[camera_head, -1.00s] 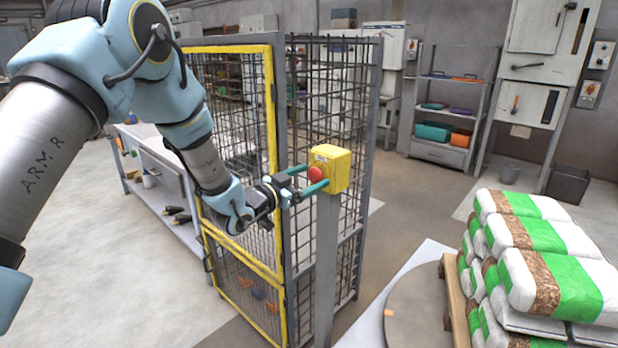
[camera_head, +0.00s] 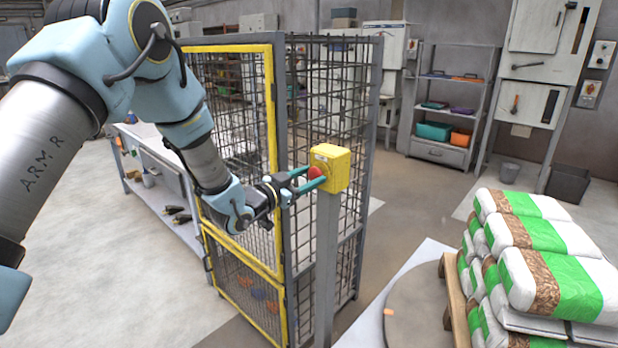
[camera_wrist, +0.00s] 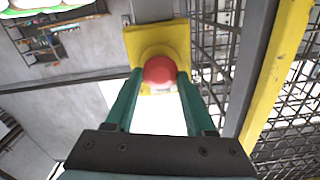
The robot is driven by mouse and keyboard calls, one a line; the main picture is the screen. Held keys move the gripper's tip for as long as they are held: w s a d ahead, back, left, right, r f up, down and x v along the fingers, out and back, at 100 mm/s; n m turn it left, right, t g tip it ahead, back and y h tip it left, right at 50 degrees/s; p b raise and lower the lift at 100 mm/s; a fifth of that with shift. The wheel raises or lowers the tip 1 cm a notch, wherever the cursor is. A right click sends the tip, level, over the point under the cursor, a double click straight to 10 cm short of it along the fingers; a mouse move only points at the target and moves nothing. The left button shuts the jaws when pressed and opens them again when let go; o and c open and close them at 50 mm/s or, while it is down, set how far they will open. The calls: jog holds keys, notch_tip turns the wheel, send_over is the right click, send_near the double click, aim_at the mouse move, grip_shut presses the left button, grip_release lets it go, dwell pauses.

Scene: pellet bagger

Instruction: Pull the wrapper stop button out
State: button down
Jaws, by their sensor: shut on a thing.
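The wrapper stop button (camera_head: 316,173) is a red mushroom knob on the face of a yellow box (camera_head: 334,165). The box sits on top of a grey post (camera_head: 326,262). In the wrist view the red knob (camera_wrist: 159,71) lies between the tips of my gripper's two green fingers, with the yellow plate (camera_wrist: 166,40) behind it. My gripper (camera_head: 312,178) is shut on the knob, one finger on each side. I cannot tell how far the knob stands out from the box.
A mesh cage with a yellow-framed door (camera_head: 275,150) stands close beside the post and my wrist. Stacked green and white bags (camera_head: 545,275) on a pallet and a round turntable (camera_head: 415,305) are at lower right. The floor at lower left is clear.

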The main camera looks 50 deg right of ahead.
jog(key=shift+a+f+b, duration=0.15)
jog(key=shift+a+b, duration=0.45)
jog(key=shift+b, duration=0.25)
jog(key=shift+c, duration=1.2)
grip_release()
jog(key=a+b, duration=0.2)
jog(key=a, duration=0.9)
jog(key=shift+w, duration=0.35)
